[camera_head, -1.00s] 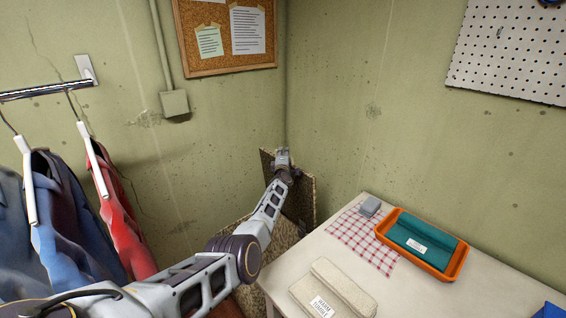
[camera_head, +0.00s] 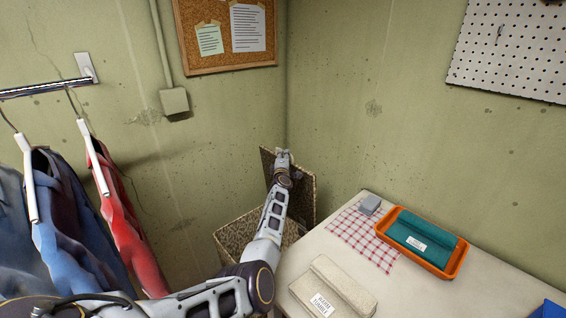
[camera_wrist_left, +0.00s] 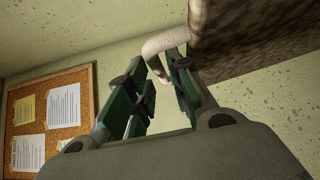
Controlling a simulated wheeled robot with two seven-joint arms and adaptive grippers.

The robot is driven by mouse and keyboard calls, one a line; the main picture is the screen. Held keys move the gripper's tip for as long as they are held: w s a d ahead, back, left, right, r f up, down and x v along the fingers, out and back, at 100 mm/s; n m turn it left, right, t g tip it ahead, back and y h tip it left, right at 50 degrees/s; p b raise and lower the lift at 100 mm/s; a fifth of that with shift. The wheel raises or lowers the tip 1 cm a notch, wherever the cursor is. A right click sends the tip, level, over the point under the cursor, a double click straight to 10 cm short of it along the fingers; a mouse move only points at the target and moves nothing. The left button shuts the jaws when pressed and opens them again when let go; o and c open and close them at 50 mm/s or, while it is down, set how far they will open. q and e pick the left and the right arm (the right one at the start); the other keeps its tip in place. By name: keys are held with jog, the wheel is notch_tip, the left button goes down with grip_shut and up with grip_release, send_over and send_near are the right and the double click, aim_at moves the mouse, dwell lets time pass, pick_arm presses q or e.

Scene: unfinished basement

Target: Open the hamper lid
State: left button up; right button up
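The hamper (camera_head: 232,238) is a woven, speckled brown box in the corner, partly behind my left arm. Its lid (camera_head: 304,190) stands raised, roughly upright, against the corner side. My left gripper (camera_head: 283,155) is at the lid's top edge. In the left wrist view, a pale loop handle (camera_wrist_left: 168,40) is on the lid (camera_wrist_left: 250,35), and my left gripper's green-padded fingers (camera_wrist_left: 158,70) close around one side of it. The hamper's inside is mostly hidden by my arm. My right gripper is out of view.
A white table (camera_head: 400,290) stands right of the hamper, holding an orange tray (camera_head: 455,266) with a teal item, a checked cloth (camera_head: 352,238), a grey block and a beige folded item (camera_head: 330,288). Coats hang at left (camera_head: 120,225). Walls meet behind the hamper.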

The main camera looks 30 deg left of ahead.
pick_arm(q)
jog(key=shift+v, duration=1.7)
jog(key=shift+f, duration=0.1)
